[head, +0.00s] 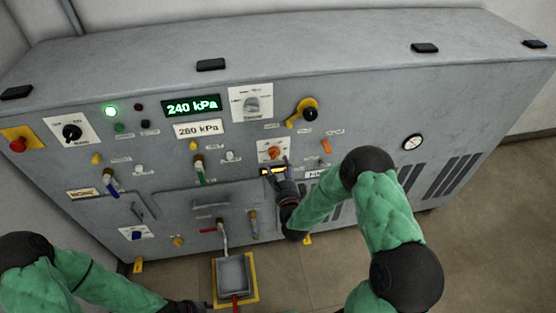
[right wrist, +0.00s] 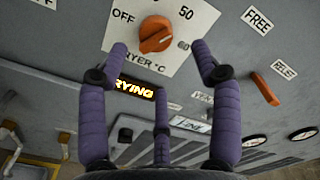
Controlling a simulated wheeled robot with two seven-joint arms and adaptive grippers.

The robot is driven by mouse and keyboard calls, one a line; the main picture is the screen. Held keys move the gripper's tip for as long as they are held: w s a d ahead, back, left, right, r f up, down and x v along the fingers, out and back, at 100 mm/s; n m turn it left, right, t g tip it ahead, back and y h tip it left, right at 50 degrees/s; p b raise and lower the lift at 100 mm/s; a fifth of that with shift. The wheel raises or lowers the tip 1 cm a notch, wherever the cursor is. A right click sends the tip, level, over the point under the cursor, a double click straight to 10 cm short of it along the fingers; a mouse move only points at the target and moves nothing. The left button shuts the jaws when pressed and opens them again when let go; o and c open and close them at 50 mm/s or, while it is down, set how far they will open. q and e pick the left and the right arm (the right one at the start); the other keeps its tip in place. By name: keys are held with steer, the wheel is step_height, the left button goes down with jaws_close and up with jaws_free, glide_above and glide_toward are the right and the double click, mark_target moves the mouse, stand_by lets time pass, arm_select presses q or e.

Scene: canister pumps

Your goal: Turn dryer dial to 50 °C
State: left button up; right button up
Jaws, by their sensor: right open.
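The dryer dial (right wrist: 155,36) is an orange knob on a white plate (right wrist: 125,42) marked OFF, 50 and 60, with "DRYER °C" partly covered. Its grip bar lies tilted, its right end toward the 60 side; the exact pointer is hard to tell. In the head view the dial (head: 273,153) sits mid-panel. My right gripper (right wrist: 159,47) is open, its purple fingers spread on either side of the dial, apparently without gripping it. It also shows in the head view (head: 275,164), just below the dial. My left gripper (head: 188,306) is at the bottom edge, its fingers unclear.
A lit yellow "DRYING" sign (right wrist: 134,88) is just below the dial. A grey tray (head: 234,272) is in front of the panel. Displays (head: 191,106) read 240 kPa and 280 kPa.

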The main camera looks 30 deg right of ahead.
steer(key=v, duration=0.6)
stand_by(0.4)
steer(key=s+a+f+n+g+y, duration=0.35)
steer(key=a+f+n, duration=0.2)
steer(key=f, duration=0.25)
steer(key=s+a+f+n+g+y, duration=0.2)
steer(key=a+f+n+g, duration=0.25)
steer(key=f+n, duration=0.3)
steer(key=s+a+f+n+g+y, duration=0.1)
steer(key=s+a+f+n+g, duration=0.3)
steer(key=s, duration=0.4)
steer(key=s+a+f+n+g+y, duration=0.2)
steer(key=s+a+f+n+g, duration=0.2)
steer(key=s+n, duration=0.3)
steer(key=shift+s+n+g, duration=0.3)
steer(key=shift+s+g, duration=0.2)
steer(key=shift+s, duration=0.15)
